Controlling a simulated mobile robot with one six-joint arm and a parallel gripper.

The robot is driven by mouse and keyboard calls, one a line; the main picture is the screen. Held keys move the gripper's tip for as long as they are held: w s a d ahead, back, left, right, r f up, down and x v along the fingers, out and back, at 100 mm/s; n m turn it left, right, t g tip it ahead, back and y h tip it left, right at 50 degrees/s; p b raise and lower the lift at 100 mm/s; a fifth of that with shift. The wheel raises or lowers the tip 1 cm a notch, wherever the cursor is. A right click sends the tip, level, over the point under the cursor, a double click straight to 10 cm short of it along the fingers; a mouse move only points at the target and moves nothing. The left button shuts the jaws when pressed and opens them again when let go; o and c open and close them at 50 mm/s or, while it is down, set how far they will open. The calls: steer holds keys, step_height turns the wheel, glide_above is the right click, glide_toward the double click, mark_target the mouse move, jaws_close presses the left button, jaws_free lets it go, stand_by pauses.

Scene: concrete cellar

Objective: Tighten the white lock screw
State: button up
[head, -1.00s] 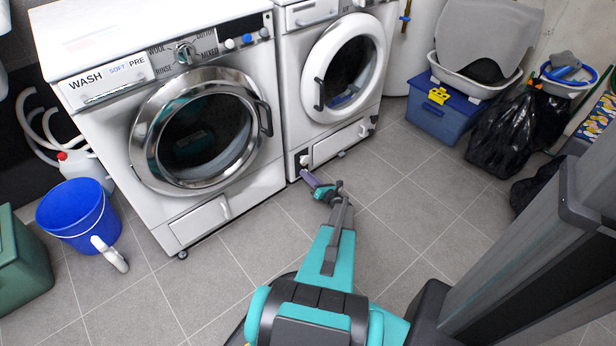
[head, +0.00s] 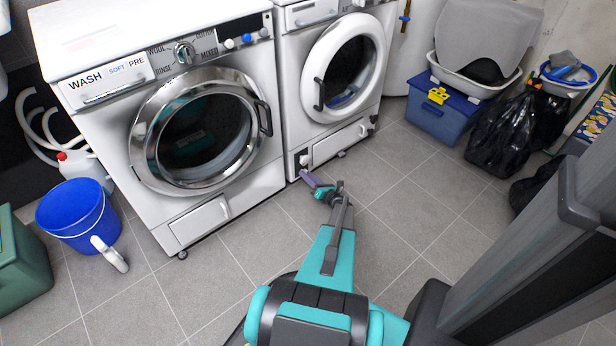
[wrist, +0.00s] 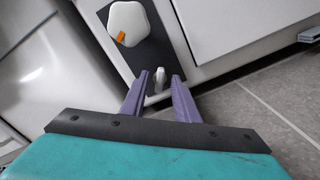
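The small white lock screw (wrist: 160,76) shows in the wrist view at the lower edge of a dark panel at the foot of the right machine. It stands between the tips of my gripper's two purple fingers (wrist: 161,84). The fingers are apart, with a gap on each side of the screw; I cannot tell how deep it sits between them. A larger white knob (wrist: 127,23) with an orange mark is above it on the same panel. In the head view my gripper (head: 306,174) is low at that machine's front left corner, and the screw is too small to make out.
The left washing machine (head: 185,222) stands close on the left of my gripper. A white flap (head: 336,142) is just right of the panel. A blue bucket (head: 72,222), a blue box (head: 440,118) and black bags (head: 500,135) stand farther off. The tiled floor between is clear.

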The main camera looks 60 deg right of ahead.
steer(key=p+v, duration=0.3)
steer(key=v, duration=1)
steer(key=shift+s+a, duration=0.15)
steer(key=shift+s, duration=0.2)
